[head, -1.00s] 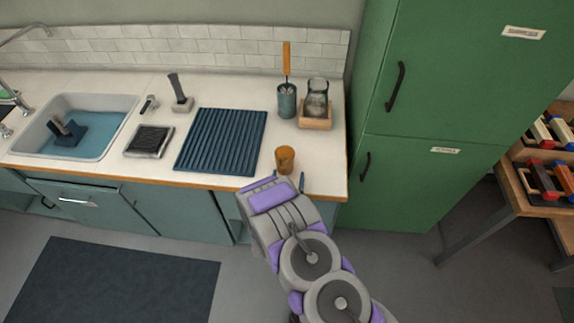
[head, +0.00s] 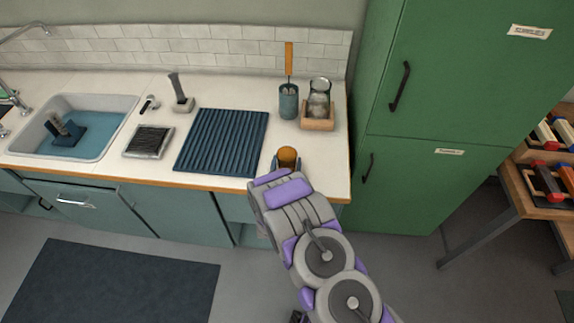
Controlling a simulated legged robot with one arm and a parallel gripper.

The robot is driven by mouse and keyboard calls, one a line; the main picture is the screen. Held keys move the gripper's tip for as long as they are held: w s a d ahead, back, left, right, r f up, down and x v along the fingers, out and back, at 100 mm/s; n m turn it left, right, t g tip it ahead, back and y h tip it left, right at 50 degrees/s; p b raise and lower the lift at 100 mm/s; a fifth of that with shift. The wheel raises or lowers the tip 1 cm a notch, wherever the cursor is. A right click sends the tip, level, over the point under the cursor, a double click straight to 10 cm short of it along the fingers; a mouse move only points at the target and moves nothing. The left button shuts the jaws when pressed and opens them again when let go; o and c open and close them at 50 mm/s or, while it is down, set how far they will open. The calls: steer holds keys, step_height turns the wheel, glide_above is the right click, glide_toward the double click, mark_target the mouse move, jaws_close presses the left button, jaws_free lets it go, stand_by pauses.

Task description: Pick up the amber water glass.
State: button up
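The amber water glass (head: 288,156) stands upright on the white counter near its front edge, right of the dark ribbed mat. Its lower part is hidden behind my arm. My gripper (head: 286,167) is at the glass, at the far end of my grey and purple arm. A dark finger tip shows at the left side of the glass and perhaps one at its right. The fingers are mostly hidden by the arm, so I cannot tell whether they touch or grip the glass.
A blue ribbed mat (head: 222,141) lies left of the glass. Behind it stand a teal utensil cup (head: 288,101) and a glass jar (head: 319,100) in a wooden holder (head: 317,122). A sink (head: 111,103) is at the left. A green fridge (head: 430,170) borders the counter at the right.

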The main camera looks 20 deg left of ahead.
steer(key=shift+a+f, duration=0.15)
steer(key=shift+a, duration=0.2)
steer(key=c, duration=0.3)
steer(key=shift+d+r, duration=0.2)
steer(key=shift+d, duration=0.35)
steer(key=c, duration=0.7)
steer(key=shift+a+f, duration=0.1)
steer(key=shift+a, duration=0.3)
steer(key=shift+c, duration=0.4)
steer(key=shift+d, duration=0.1)
steer(key=shift+r+p, duration=0.2)
steer(key=shift+p, duration=0.15)
steer(key=shift+v, duration=0.75)
steer(key=p+v, duration=0.2)
steer(key=v, duration=1.4)
steer(key=shift+s, duration=0.25)
steer(key=shift+f, duration=0.1)
